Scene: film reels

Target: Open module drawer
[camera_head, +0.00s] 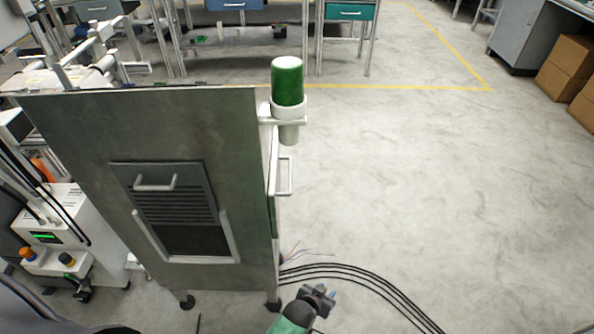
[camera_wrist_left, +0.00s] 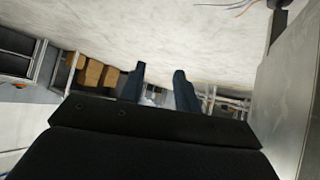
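A grey metal cabinet module (camera_head: 110,115) stands on casters at the left in the head view. Its broad side carries a dark louvred panel (camera_head: 175,205) with a light handle (camera_head: 155,184) near the top. Another light handle (camera_head: 290,177) sticks out from the narrow right side; the drawer face there is seen too edge-on to make out. My left gripper (camera_head: 319,297) is low, just right of the cabinet's bottom corner, apart from both handles. In the left wrist view its two dark fingers (camera_wrist_left: 160,88) stand apart with nothing between them. My right gripper is not in view.
A green cylinder (camera_head: 287,82) sits in a white holder at the cabinet's upper right edge. Black cables (camera_head: 350,272) run over the floor beside my left gripper. White equipment (camera_head: 55,225) stands left of the cabinet. The floor (camera_head: 430,190) to the right is clear.

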